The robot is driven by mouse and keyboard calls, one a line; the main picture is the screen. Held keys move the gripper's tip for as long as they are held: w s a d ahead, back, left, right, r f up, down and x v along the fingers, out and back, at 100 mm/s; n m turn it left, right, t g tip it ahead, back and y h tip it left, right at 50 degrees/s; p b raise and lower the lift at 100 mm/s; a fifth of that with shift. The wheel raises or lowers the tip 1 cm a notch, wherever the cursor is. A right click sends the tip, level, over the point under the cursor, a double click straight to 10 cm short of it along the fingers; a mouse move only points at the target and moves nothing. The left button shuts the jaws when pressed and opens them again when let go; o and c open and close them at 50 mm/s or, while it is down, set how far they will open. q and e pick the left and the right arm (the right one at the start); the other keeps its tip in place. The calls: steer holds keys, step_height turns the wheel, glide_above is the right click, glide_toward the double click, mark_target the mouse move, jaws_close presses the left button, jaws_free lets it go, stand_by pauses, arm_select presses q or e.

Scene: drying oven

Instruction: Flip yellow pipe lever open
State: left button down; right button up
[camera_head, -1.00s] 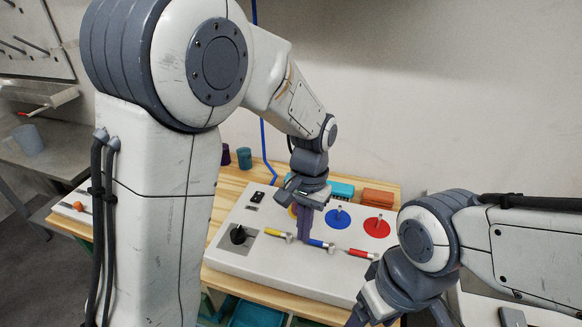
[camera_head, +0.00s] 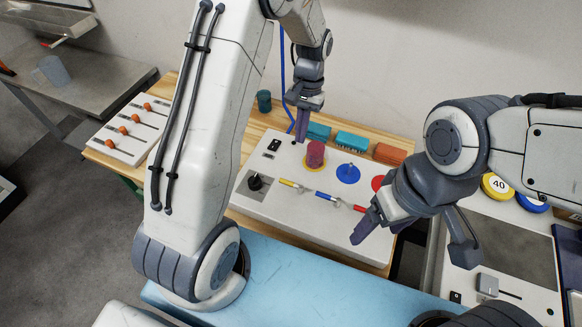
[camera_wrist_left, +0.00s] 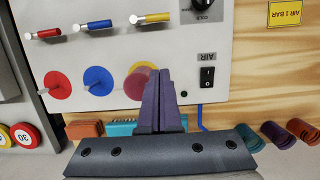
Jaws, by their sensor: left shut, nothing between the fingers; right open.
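The yellow lever (camera_head: 288,183) lies sideways on the white panel (camera_head: 290,217), with its silver end at the right. It also shows in the left wrist view (camera_wrist_left: 155,17), with the silver end at the left. The blue lever (camera_head: 327,196) and red lever (camera_head: 360,208) lie the same way, in a row with it. My left gripper (camera_head: 303,132) is shut and empty above the panel's back edge, behind and apart from the yellow lever. Its closed fingers show in the left wrist view (camera_wrist_left: 158,105). My right gripper (camera_head: 415,236) is open and empty at the panel's right end.
A pink cylinder (camera_head: 316,152) stands at the yellow disc behind the levers. A blue disc (camera_head: 348,174) and a red disc (camera_head: 377,183), partly hidden by my right arm, are beside it. A black knob (camera_head: 255,183) is left of the yellow lever. Teal and orange blocks line the back.

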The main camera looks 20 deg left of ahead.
mark_target(292, 184)
arm_select(q)
steer(key=p+x, duration=0.2)
steer(key=x, duration=0.6)
steer(key=shift+s+a+f, duration=0.1)
steer(key=shift+s+f, duration=0.1)
steer(key=shift+s, duration=0.05)
steer(key=s+p, duration=0.2)
steer(key=s, duration=0.1)
steer(key=shift+s, duration=0.15)
steer(key=shift+s+a+f+p, duration=0.1)
steer(key=shift+s+f+p, duration=0.1)
steer(key=shift+s+p, duration=0.15)
arm_select(e)
step_height(292, 184, up, 5)
